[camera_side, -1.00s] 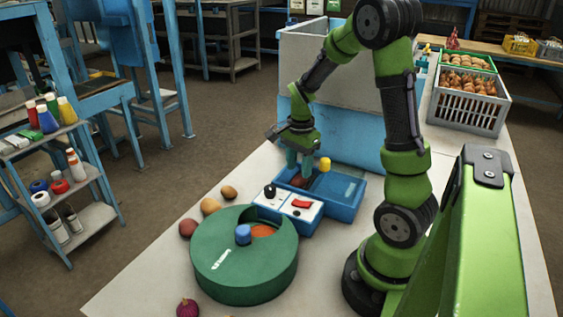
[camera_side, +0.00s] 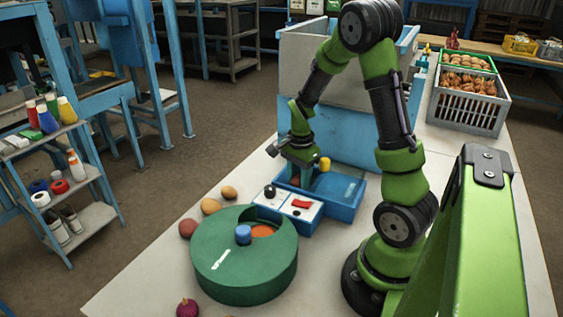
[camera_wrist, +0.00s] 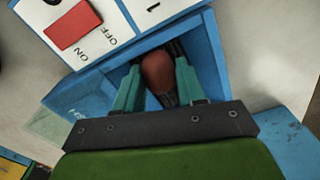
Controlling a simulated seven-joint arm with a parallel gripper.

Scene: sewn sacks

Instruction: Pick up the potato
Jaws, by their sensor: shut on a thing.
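A reddish-brown, rounded potato (camera_wrist: 158,72) is between the fingers of my gripper (camera_wrist: 157,85) in the wrist view. It is in a compartment of the blue tray (camera_wrist: 207,52), and the gripper is shut on it. Part of it is hidden by the fingers and the tray's shadow. In the side view my gripper (camera_side: 297,174) points down into the left part of the blue tray (camera_side: 345,212); the potato is mostly hidden there. I cannot tell whether it touches the tray floor.
A white switch panel (camera_side: 292,203) with a red switch adjoins the tray. A green round drum (camera_side: 235,275) stands in front, with several round vegetables (camera_side: 210,206) along its left. A tall grey-and-blue bin (camera_side: 340,140) rises close behind. A crate (camera_side: 468,105) of brown produce stands back right.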

